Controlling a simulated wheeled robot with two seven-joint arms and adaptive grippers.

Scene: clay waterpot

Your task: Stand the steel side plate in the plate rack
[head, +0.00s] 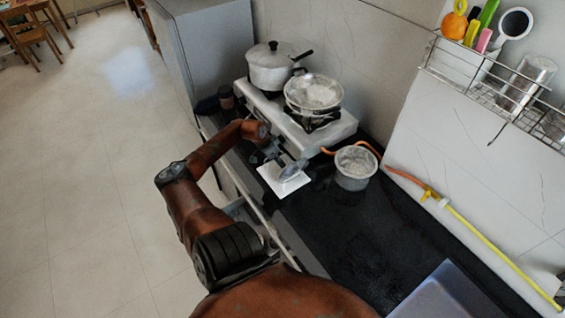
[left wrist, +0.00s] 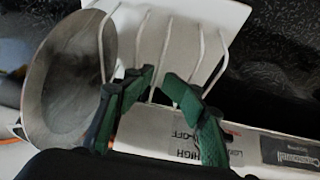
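The steel side plate (left wrist: 68,78) is a round grey disc on the left of the left wrist view, tilted up on edge at the end of the plate rack. The rack (left wrist: 205,20) has a white base and several thin white prongs; the nearest prong crosses the plate's edge. In the head view the plate (head: 294,170) stands over the right part of the white rack (head: 283,190). My left gripper (left wrist: 160,82) is open with a narrow gap, its green fingers among the prongs and beside the plate, holding nothing visible. Whether the plate's lower edge sits in a slot is unclear. My right gripper is out of view.
The stove (head: 330,127) with a lidded pot (head: 273,66) and a pan (head: 313,92) stands behind the rack. A metal pot (head: 355,168) is close on the right. Black counter (head: 345,230) is clear in front. A wire shelf (head: 490,75) hangs on the wall.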

